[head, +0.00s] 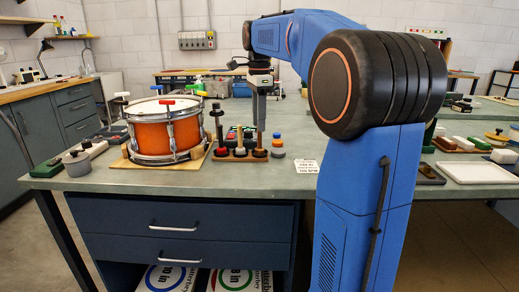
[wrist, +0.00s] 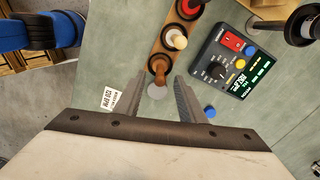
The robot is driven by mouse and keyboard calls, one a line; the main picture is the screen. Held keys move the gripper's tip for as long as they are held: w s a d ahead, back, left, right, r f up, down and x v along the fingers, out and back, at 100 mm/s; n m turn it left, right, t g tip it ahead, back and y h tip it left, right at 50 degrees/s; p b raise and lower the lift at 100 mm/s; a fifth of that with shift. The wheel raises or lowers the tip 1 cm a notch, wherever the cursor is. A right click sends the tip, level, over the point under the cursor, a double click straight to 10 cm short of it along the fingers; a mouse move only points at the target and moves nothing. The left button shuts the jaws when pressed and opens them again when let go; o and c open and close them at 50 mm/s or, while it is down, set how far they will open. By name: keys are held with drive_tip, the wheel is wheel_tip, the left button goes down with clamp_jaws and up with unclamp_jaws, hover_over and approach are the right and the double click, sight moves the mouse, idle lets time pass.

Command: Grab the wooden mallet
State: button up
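The wooden mallet, with a brown wooden head (wrist: 158,66), stands at the near end of a narrow wooden rack (wrist: 167,53) in the wrist view. My gripper (wrist: 160,84) is open, pointing down, with one finger on each side of the mallet's line. I cannot tell how far the fingertips are above it. A pale grey disc (wrist: 157,92) shows between the fingers, just below the mallet head.
A cream-headed mallet (wrist: 177,39) and a red-headed one (wrist: 188,8) stand farther along the rack. A black control box (wrist: 235,61) lies to the right. A stack with a blue top (head: 277,139) stands right of the rack. An orange drum (head: 165,135) stands left. A white card (head: 306,166) lies nearby.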

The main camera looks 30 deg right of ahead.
sight(260, 148)
drive_tip(key=shift+d+f, duration=0.1)
drive_tip(key=shift+f, duration=3.1)
clamp_jaws()
